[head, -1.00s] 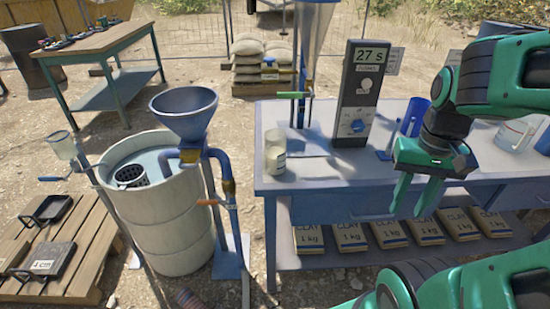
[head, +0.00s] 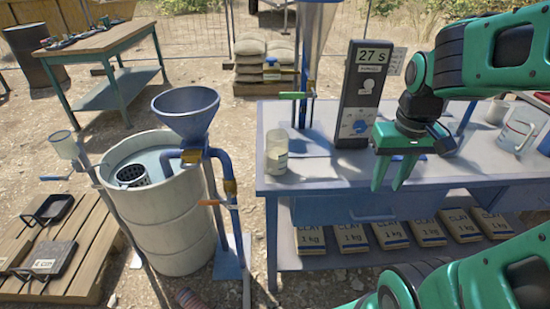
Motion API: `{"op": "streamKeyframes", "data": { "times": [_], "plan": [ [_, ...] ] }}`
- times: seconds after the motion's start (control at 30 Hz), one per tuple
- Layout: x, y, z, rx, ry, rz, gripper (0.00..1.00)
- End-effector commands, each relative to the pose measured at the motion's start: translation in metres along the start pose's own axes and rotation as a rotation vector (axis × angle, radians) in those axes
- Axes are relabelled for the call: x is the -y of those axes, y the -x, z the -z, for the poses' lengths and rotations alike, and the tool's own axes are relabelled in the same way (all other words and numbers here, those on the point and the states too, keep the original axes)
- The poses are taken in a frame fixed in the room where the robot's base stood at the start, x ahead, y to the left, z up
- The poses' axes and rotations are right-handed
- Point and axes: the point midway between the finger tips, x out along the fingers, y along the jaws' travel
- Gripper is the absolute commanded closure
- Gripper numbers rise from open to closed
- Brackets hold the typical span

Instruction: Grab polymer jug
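A small translucent jar (head: 277,151) with a pale label stands upright on the left end of the blue-grey bench (head: 320,178). A clear pitcher (head: 517,132) with a handle stands at the bench's right end. I cannot read a label that tells which one is the polymer jug. My gripper (head: 389,184) points down near the bench's front edge, right of the jar and left of the pitcher. Its green fingers are apart with nothing between them. It touches neither vessel.
A grey timer stand (head: 360,95) reading 27 s rises behind my gripper. A blue post with a clear funnel (head: 318,35) stands behind the jar. A white barrel (head: 170,225) and blue hopper (head: 186,112) are left of the bench. Clay bags (head: 352,238) fill the lower shelf.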

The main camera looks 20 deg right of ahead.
Motion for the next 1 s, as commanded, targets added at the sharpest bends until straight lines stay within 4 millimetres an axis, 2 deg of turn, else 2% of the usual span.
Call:
{"op": "streamKeyframes", "data": {
  "times": [0.03,0.1,0.17,0.2,0.3,0.43,0.5,0.6,1.0],
  "plan": [
    [0.020,-0.002,0.026,-0.027,0.101,0.003,0.68],
    [0.054,-0.004,0.061,-0.078,0.252,0.020,0.68],
    [0.087,-0.005,0.087,-0.121,0.377,0.043,0.68],
    [0.110,-0.007,0.102,-0.148,0.455,0.060,0.68],
    [0.164,-0.011,0.129,-0.208,0.620,0.109,0.68],
    [0.217,-0.013,0.146,-0.267,0.763,0.165,0.68],
    [0.234,-0.013,0.150,-0.285,0.806,0.184,0.68],
    [0.246,-0.017,0.153,-0.297,0.834,0.197,0.68],
    [0.260,-0.062,0.163,-0.298,0.834,0.197,0.68]
  ]
}}
